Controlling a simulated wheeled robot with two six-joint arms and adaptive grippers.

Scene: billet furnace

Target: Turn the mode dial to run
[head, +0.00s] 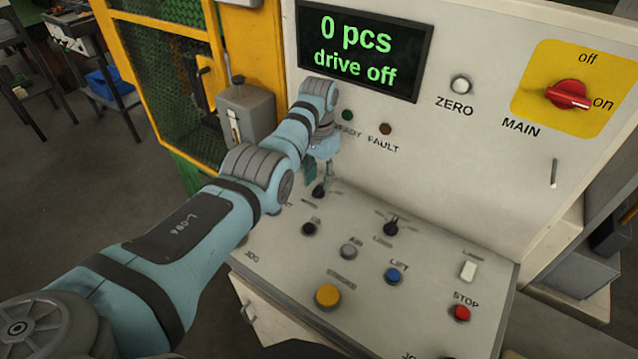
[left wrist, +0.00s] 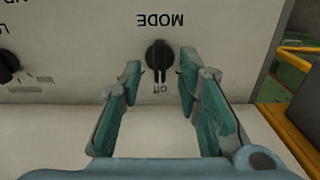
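The black mode dial (left wrist: 159,58) shows in the left wrist view under the upside-down word MODE. Its grip bar stands upright in that view, with its lower end by a small label that reads off. In the head view the dial (head: 318,191) is small and sits at the back left of the sloping panel. My left gripper (head: 320,172) is just above it. In the left wrist view its green-padded fingers (left wrist: 160,73) are open, with the dial ahead in the gap between them. They do not appear to grip it. My right gripper is not in view.
The sloping panel (head: 376,297) holds a second black dial (head: 393,226), several buttons including a red STOP (head: 460,313), and a white switch (head: 468,270). The screen (head: 364,50) reads "0 pcs, drive off". The red MAIN switch (head: 568,95) is at right. A yellow mesh guard (head: 165,70) stands left.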

